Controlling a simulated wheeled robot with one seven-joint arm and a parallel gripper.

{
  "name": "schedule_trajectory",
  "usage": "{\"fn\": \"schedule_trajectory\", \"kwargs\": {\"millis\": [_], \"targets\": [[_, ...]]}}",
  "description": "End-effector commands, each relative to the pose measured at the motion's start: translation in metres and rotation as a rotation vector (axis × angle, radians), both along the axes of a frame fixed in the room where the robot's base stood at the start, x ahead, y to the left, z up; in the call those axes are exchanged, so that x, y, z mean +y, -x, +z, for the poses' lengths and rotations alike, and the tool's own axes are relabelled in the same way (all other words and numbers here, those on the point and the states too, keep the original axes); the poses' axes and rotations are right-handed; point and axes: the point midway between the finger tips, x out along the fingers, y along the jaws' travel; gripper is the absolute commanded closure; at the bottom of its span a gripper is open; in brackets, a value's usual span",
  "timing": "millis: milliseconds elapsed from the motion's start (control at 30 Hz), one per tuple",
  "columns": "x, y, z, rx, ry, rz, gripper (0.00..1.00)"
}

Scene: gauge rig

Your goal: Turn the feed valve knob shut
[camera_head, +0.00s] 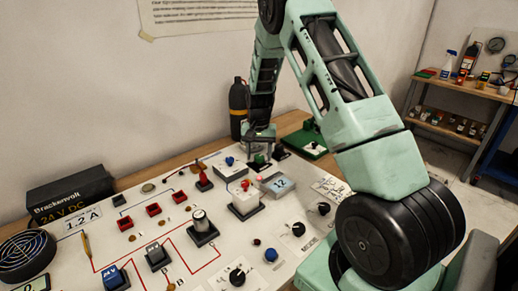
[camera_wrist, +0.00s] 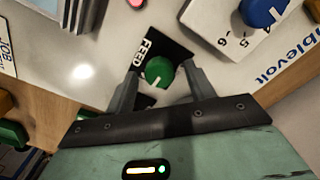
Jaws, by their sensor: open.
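The feed valve knob is a round green knob with a pale pointer line. In the wrist view it (camera_wrist: 159,72) sits on a black plate labelled FEED (camera_wrist: 149,45). My gripper (camera_wrist: 160,76) is open, with one finger on each side of the knob; I cannot tell whether either finger touches it. In the head view my gripper (camera_head: 259,151) points down at the back of the white panel (camera_head: 140,215), and the green knob (camera_head: 260,159) shows small beneath it, partly hidden by the fingers.
A blue knob on a numbered white box (camera_wrist: 262,12) is close to my right finger in the wrist view. A black bottle (camera_head: 238,108) stands behind my gripper. Several switches and knobs cover the panel in front.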

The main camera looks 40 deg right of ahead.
Motion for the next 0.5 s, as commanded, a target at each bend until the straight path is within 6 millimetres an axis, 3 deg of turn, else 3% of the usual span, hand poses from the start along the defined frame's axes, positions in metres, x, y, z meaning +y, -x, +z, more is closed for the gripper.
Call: {"fn": "schedule_trajectory", "kwargs": {"millis": [167,500], "targets": [[0.000,-0.001,0.015,-0.003,0.002,0.000,0.46],[0.000,-0.001,0.090,-0.005,0.002,0.001,0.46]]}}
